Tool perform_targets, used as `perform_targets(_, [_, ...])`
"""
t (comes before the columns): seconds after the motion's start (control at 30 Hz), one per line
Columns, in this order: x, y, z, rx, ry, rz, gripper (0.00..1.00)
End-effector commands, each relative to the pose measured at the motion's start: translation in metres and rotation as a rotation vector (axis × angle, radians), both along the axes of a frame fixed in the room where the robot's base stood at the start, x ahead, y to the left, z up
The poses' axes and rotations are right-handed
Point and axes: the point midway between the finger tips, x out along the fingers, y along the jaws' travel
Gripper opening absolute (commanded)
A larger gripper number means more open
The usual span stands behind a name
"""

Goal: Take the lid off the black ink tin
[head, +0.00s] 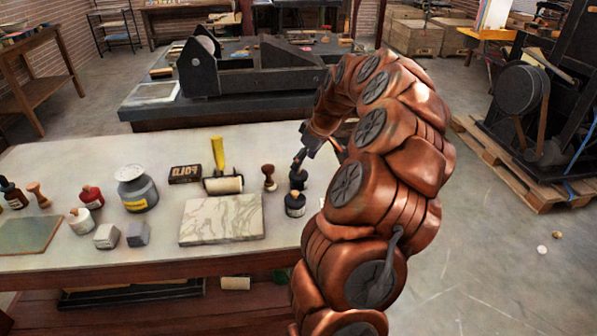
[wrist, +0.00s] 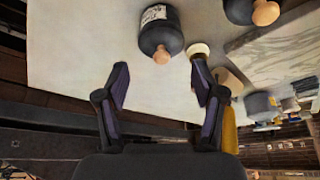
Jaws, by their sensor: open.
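A small dark tin with a pale label (head: 295,207) stands upright near the right end of the table. Another dark container (head: 298,184) stands just behind it, partly under a finger of my gripper (head: 317,160). In the wrist view my gripper (wrist: 160,76) is open and empty. A dark tin (wrist: 158,22) with a pale label and a tan knob (wrist: 161,55) shows ahead, between the finger lines and apart from them. A second dark, knobbed container (wrist: 243,10) shows at the top right. I cannot tell which is the black ink tin.
A large grey can (head: 136,190) stands farther left.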

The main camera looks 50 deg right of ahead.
Motion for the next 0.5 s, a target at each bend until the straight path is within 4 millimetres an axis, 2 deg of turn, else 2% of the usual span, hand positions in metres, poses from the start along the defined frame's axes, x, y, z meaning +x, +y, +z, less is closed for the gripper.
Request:
perform_targets(0.23, [0.01, 0.004, -0.032, 0.004, 0.005, 0.001, 0.68])
perform_targets(0.5, [0.012, 0.004, -0.036, 0.003, 0.002, 0.0, 0.68])
